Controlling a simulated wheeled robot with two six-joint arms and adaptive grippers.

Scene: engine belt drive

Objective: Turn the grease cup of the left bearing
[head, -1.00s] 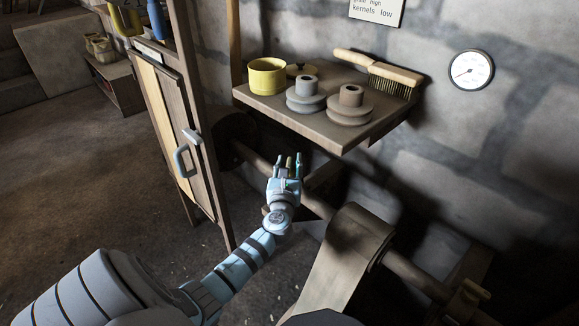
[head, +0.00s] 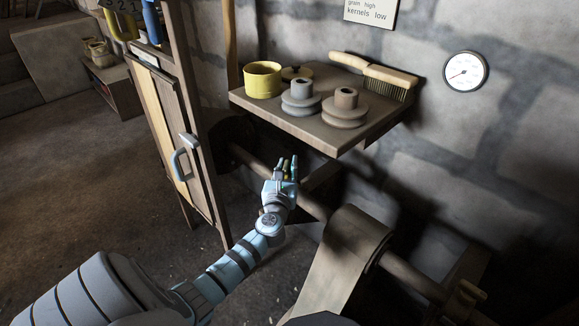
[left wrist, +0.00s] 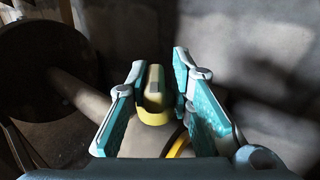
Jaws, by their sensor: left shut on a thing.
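The grease cup of the left bearing is a small yellow cap with a flat, winged top (left wrist: 154,92), at the middle of the left wrist view. My left gripper (head: 286,170) reaches under the shelf to the shaft in the head view. Its teal-padded fingers (left wrist: 157,98) stand on both sides of the cup and are shut on it. In the head view the cup is mostly hidden between the fingers. The shaft (head: 313,207) runs below the gripper. My right gripper is not in view.
A wooden shelf (head: 377,137) with a yellow pot (head: 262,80), two grey pulleys and a brush (head: 375,74) hangs just above and behind my left gripper. A cabinet (head: 165,140) stands to the left. A belt-wrapped drum (head: 345,255) lies to the right.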

